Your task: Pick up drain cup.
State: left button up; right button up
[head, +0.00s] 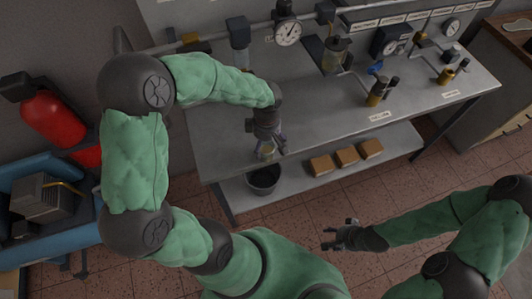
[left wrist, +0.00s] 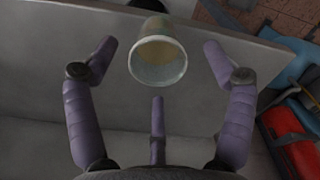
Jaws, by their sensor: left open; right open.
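The drain cup (head: 266,153) is a small translucent cup with a yellowish tint near the front left edge of the grey bench. In the left wrist view the cup (left wrist: 158,62) stands between the finger tips, its round rim facing the camera, with a gap on both sides. My left gripper (head: 267,142) is open and close to the cup, its purple fingers spread and not touching it. It partly hides the cup in the head view. My right gripper (head: 328,238) is open and empty, low in front of the bench.
A dark bucket (head: 263,180) stands on the lower shelf below the cup. Brown boxes (head: 346,157) sit to its right. Gauges, including a round one (head: 288,33), and pipes line the bench's back. A red extinguisher (head: 50,118) is at left.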

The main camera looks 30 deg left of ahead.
aim_at(266, 147)
pick_arm(q)
jog(key=shift+w+a+f+b, duration=0.15)
jog(key=shift+f+b, duration=0.15)
jog(key=shift+f, duration=1.25)
jog(key=shift+w+a+f+b, duration=0.15)
jog(key=shift+f+b, duration=0.15)
jog(key=shift+f, duration=1.25)
jog(key=shift+d, duration=0.1)
jog(key=c, duration=1.5)
jog(key=shift+r, duration=0.25)
jog(key=shift+r+p, duration=0.4)
jog(key=shift+r, duration=0.8)
jog(key=shift+s+d+r, duration=0.1)
jog(key=shift+r, duration=0.3)
jog(key=shift+s+d+r+p, duration=0.4)
jog(key=shift+s+d+r, duration=1.05)
jog(key=shift+s, duration=0.45)
jog(key=shift+s+d+r+p, duration=0.35)
jog(key=shift+s+d+r, duration=0.75)
jog(key=shift+s+r, duration=0.7)
jog(key=shift+s+d+r+p, duration=0.4)
jog(key=shift+s+d+r, duration=1)
jog(key=shift+s, duration=0.55)
